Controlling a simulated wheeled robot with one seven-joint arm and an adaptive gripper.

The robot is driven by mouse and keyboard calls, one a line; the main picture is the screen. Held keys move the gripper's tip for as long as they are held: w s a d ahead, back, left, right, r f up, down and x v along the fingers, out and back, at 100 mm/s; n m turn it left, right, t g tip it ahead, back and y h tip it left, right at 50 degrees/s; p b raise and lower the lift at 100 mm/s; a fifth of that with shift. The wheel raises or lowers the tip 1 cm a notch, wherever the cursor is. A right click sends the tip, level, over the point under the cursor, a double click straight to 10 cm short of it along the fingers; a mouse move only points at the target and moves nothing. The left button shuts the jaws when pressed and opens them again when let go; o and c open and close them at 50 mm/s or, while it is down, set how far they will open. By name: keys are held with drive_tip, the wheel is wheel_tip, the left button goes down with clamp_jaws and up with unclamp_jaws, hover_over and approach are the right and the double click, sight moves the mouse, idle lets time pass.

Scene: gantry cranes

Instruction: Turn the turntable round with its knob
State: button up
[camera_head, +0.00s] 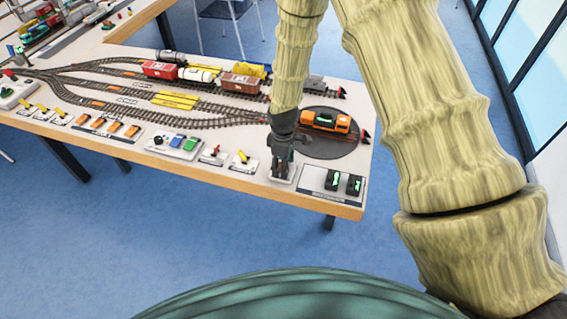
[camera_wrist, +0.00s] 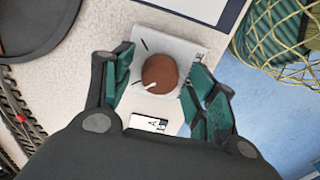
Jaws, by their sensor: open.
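The turntable (camera_head: 318,151) is a dark round disc at the right end of the table, with an orange locomotive (camera_head: 325,121) on it. The knob (camera_wrist: 160,73) is a round brown cap with a white pointer mark, on a light square plate (camera_wrist: 178,45). My gripper (camera_wrist: 157,82) is open, with one green-padded finger on each side of the knob. In the head view my gripper (camera_head: 282,165) is over the knob's plate (camera_head: 283,172) and hides the knob. I cannot tell whether the fingers touch it. The turntable's dark edge (camera_wrist: 35,30) shows at the wrist view's upper left.
Several tracks with wagons (camera_head: 160,70) lie left of the turntable. A control box with coloured buttons (camera_head: 175,144) and small levers (camera_head: 243,163) line the front edge. A panel with two dark green-lit blocks (camera_head: 333,182) stands close right of my gripper.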

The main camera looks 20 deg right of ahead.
drive_tip(key=shift+c, duration=0.5)
drive_tip(key=c, duration=0.9)
drive_tip(key=shift+c, duration=0.2)
